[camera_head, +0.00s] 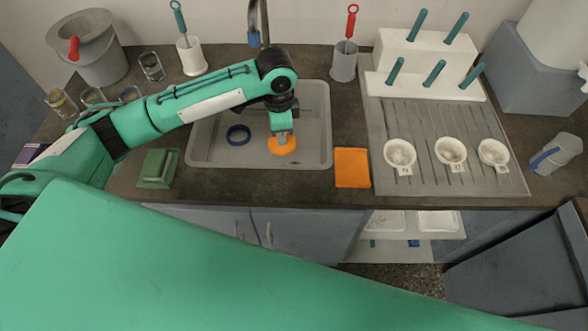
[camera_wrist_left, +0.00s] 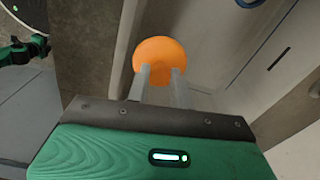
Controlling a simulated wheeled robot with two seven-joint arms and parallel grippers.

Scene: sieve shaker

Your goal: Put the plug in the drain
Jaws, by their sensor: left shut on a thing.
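The orange round plug (camera_head: 283,148) is under my left gripper (camera_head: 282,132), over the right part of the grey sink (camera_head: 318,125). In the left wrist view the plug (camera_wrist_left: 160,50) is a flat orange disc at the fingertips (camera_wrist_left: 159,74). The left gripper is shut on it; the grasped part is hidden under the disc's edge. A blue ring (camera_head: 238,134), seemingly the drain's rim, lies on the sink floor left of the plug. A bit of it shows at the top of the left wrist view (camera_wrist_left: 249,2). My right gripper is not in view.
A faucet (camera_head: 254,22) stands behind the sink. White bowls (camera_head: 400,153) stand on a drainboard (camera_head: 440,180) at the right. Cups and brush holders line the back.

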